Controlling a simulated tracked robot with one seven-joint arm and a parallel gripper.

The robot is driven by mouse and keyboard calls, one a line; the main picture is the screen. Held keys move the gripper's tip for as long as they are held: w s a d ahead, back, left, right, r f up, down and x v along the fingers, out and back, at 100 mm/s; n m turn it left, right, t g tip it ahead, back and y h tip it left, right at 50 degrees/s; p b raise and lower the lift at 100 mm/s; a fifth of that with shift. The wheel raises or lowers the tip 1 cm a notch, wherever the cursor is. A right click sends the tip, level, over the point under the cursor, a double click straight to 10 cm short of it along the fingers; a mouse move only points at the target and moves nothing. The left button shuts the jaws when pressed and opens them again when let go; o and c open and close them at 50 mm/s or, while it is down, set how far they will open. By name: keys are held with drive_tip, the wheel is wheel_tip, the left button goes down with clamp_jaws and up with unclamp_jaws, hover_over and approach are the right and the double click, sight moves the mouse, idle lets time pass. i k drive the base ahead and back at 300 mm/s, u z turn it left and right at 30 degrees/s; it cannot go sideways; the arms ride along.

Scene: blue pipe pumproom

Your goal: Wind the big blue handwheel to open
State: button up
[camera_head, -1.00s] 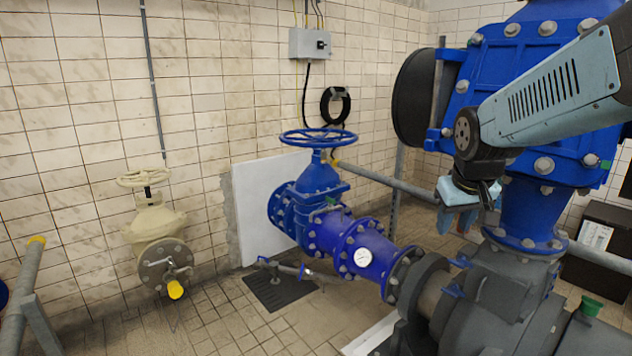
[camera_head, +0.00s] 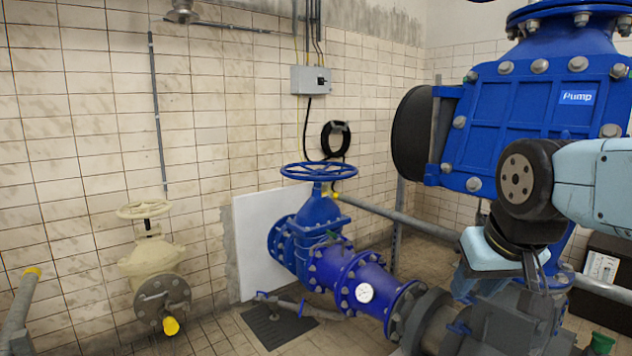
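The big blue handwheel (camera_head: 318,172) lies flat on top of the blue gate valve (camera_head: 316,220), left of the picture's middle. My gripper (camera_head: 540,282) hangs from my light-blue arm at the right and points down, in front of the pump's lower part. It is well to the right of the handwheel and apart from it. Its thin dark fingers show against the dark pipework, and I cannot tell whether they are open or shut.
A blue pump (camera_head: 535,125) stands behind my arm at the right. A grey rail (camera_head: 400,222) runs from the valve towards the right. A cream valve with its own small handwheel (camera_head: 144,209) stands at the left wall. A grey box (camera_head: 310,80) hangs on the tiles.

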sight(319, 172)
drive_tip(key=u, duration=0.2)
drive_tip(key=i, duration=0.5)
drive_tip(key=u, duration=0.6)
drive_tip(key=i, duration=1.15)
drive_tip(key=u, duration=0.3)
drive_tip(key=i, duration=1.1)
drive_tip(key=z, duration=0.7)
drive_tip(key=i, duration=1.05)
drive_tip(key=z, duration=0.7)
drive_tip(key=i, duration=0.3)
drive_tip(key=z, duration=0.2)
drive_tip(key=k, duration=0.9)
drive_tip(key=z, duration=0.15)
